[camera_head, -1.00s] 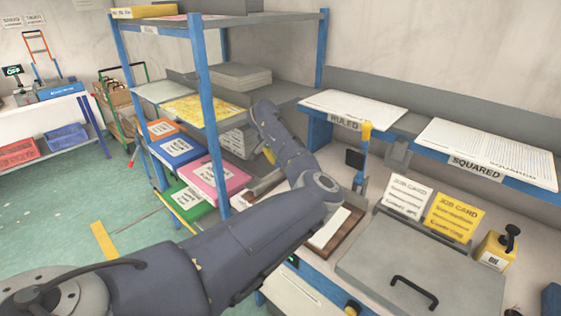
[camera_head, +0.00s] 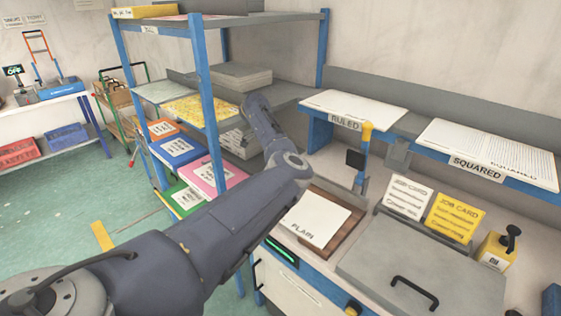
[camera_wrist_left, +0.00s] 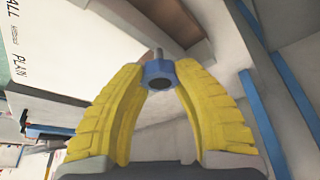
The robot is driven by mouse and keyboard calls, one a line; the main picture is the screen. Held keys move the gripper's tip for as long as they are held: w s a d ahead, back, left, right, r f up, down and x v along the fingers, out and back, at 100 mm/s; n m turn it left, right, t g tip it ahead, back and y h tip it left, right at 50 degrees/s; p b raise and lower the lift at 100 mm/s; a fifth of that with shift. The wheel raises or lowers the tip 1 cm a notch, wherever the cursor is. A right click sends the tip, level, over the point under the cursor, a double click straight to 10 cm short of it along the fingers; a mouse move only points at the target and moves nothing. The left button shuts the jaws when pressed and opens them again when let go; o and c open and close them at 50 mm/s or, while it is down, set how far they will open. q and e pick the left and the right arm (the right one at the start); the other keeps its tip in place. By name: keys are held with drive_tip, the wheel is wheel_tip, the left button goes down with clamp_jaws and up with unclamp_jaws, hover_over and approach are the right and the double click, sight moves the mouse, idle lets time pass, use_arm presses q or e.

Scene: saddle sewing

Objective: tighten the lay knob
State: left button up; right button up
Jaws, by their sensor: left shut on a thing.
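My left gripper (camera_wrist_left: 159,78) shows in the left wrist view with two yellow ridged fingers. Its fingertips are closed on a small blue knob (camera_wrist_left: 158,70) with a dark centre and a short grey metal stem behind it. The knob is at the top between the tips. In the head view my left arm comes in from the lower left and bends back toward the shelf rack; its fingers and the knob are hidden there. My right gripper is in neither view.
A sheet marked PLAIN (camera_head: 312,219) lies on a brown board (camera_head: 346,240) at the bench. A blue-posted shelf rack (camera_head: 208,90) stands close behind my arm. A grey lid with a black handle (camera_head: 413,291), job cards (camera_head: 454,217) and a yellow oil can (camera_head: 494,251) are at right.

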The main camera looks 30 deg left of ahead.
use_arm(q)
drive_tip(key=shift+w+d+f+m, duration=0.1)
drive_tip(key=shift+w+d+m, duration=0.05)
drive_tip(key=shift+d+m, duration=0.25)
drive_tip(key=o, duration=1)
drive_tip(key=shift+d, duration=0.1)
drive_tip(key=o, duration=0.3)
drive_tip(key=shift+a, duration=0.25)
drive_tip(key=shift+a+r, duration=0.15)
drive_tip(key=shift+r, duration=0.25)
drive_tip(key=v, duration=1.1)
drive_tip(key=shift+a+r, duration=0.1)
